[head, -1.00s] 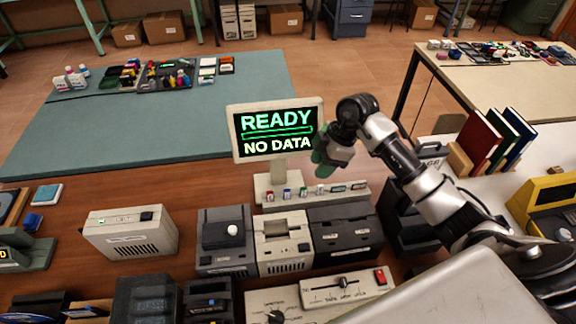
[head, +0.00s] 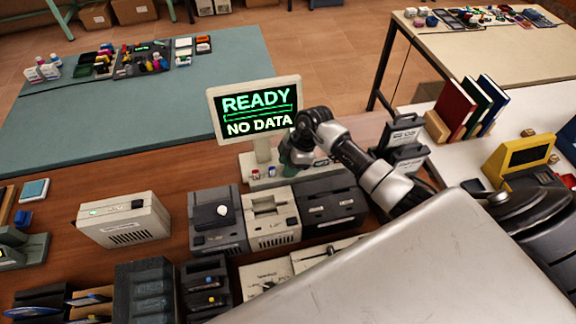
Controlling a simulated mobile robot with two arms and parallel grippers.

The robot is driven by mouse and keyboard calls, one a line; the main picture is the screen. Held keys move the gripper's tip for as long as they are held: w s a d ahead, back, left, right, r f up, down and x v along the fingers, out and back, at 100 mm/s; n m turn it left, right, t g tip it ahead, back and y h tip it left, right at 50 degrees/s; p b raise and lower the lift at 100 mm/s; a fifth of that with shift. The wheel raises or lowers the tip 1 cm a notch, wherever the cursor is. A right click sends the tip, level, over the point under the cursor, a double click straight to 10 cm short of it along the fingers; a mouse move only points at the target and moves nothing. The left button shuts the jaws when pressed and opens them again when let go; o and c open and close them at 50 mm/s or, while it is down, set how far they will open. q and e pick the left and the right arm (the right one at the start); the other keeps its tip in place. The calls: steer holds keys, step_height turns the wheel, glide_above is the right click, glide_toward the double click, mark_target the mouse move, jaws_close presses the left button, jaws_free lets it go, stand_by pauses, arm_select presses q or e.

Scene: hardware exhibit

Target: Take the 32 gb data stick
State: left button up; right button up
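A row of small data sticks (head: 271,171) stands in the pale rack (head: 246,168) below the monitor. A red-marked and a blue one show at its left. The labels are too small to read, so I cannot tell which stick is the 32 gb one. My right gripper (head: 296,160) is at the rack, just right of the blue stick, and hides part of the row behind it. Its fingers are dark and blurred together, so I cannot tell whether it is open or holds anything. My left gripper is not in view.
The monitor (head: 256,105) reads "READY NO DATA" and stands just behind the gripper. Grey and beige devices (head: 272,221) line the bench in front of the rack. Dark stands (head: 403,143) are at the right. A teal mat (head: 120,120) lies at the back left.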

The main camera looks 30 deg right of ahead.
steer(key=shift+f, duration=0.15)
steer(key=shift+c, duration=0.3)
jaws_close()
